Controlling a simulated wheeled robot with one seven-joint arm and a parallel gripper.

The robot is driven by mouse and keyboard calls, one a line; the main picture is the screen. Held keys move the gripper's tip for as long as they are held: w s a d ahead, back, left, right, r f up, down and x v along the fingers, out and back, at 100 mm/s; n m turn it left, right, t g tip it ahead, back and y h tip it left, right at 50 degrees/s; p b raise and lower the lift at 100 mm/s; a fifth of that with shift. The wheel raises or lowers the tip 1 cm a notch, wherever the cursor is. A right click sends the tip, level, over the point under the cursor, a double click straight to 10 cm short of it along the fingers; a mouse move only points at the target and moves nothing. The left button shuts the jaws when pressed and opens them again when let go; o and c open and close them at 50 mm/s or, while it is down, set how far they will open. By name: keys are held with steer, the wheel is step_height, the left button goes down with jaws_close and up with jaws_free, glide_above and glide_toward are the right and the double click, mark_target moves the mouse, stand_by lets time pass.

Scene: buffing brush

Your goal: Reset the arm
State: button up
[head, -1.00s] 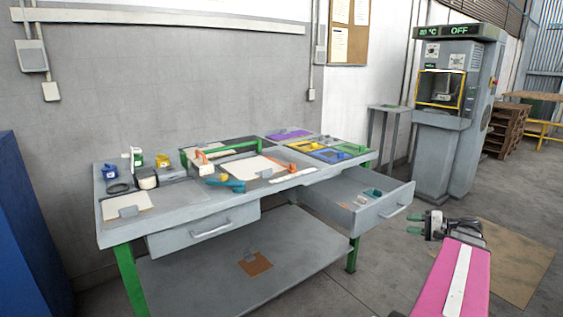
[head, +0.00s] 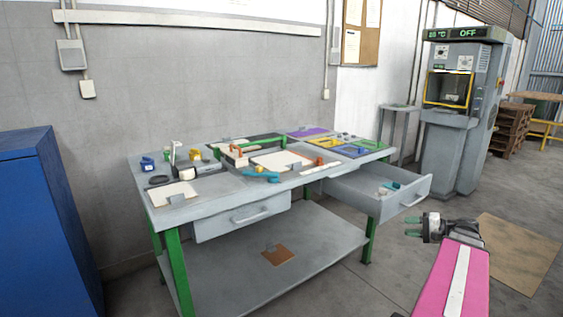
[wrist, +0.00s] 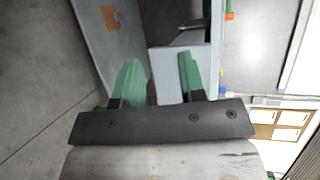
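My arm shows at the lower right of the head view, with a pink link and my gripper (head: 414,226) held in front of the open drawer, over the floor to the right of the workbench. In the wrist view the two green fingers (wrist: 162,84) stand apart with nothing between them. My gripper touches nothing that I can see. The grey workbench (head: 230,205) on green legs stands at the centre of the head view, with tools and trays on top. Its right drawer (head: 400,200) is pulled out and holds a few small items.
A blue cabinet (head: 45,220) stands at the left. A grey machine (head: 455,110) with a display reading OFF stands at the back right, beside a small stand (head: 402,107). A brown floor sheet (head: 515,255) lies at the right. The floor between is clear.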

steer(key=s+a+f+n+g+h, duration=0.1)
steer(key=a+f+n+g+h, duration=0.2)
steer(key=a+f+h, duration=0.3)
steer(key=s+a+f+n+g+h, duration=0.2)
steer(key=a+f+n+g+h, duration=0.2)
steer(key=a+f, duration=0.9)
steer(key=shift+a+g+h, duration=0.3)
steer(key=shift+a+h, duration=1.4)
steer(key=shift+a, duration=2.25)
steer(key=shift+s+a+f, duration=0.1)
